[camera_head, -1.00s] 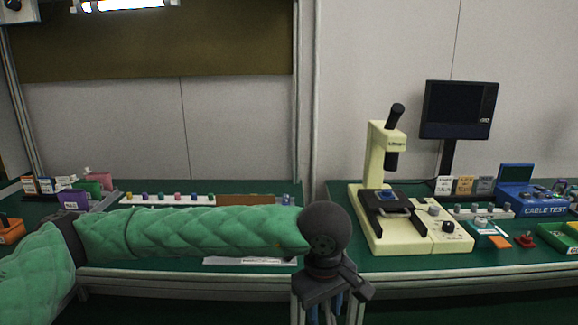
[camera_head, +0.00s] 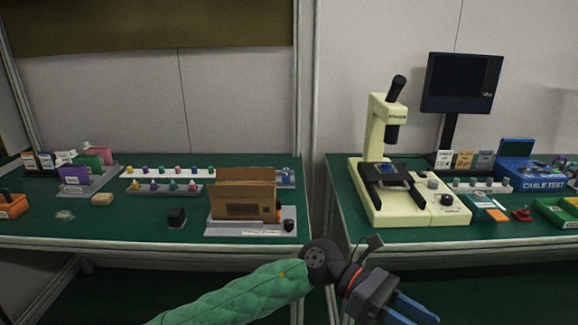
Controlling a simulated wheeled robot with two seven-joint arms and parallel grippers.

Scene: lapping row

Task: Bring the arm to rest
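My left arm, in a green quilted sleeve, comes in from the bottom edge left of centre. It reaches right to a dark wrist in front of the benches. My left gripper (camera_head: 412,314) is low in the view, right of centre, below and in front of the right bench's front edge. Its two blue fingers point down and right and look apart, with nothing seen between them. The fingertips are partly cut by the bottom edge. My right gripper is not in view.
The left bench (camera_head: 150,219) holds an open cardboard box (camera_head: 245,200), a small black block (camera_head: 177,216) and rows of coloured pegs. The right bench (camera_head: 345,190) holds a cream microscope (camera_head: 377,130), a monitor (camera_head: 460,83) and a blue cable tester (camera_head: 517,172). Space before the benches looks free.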

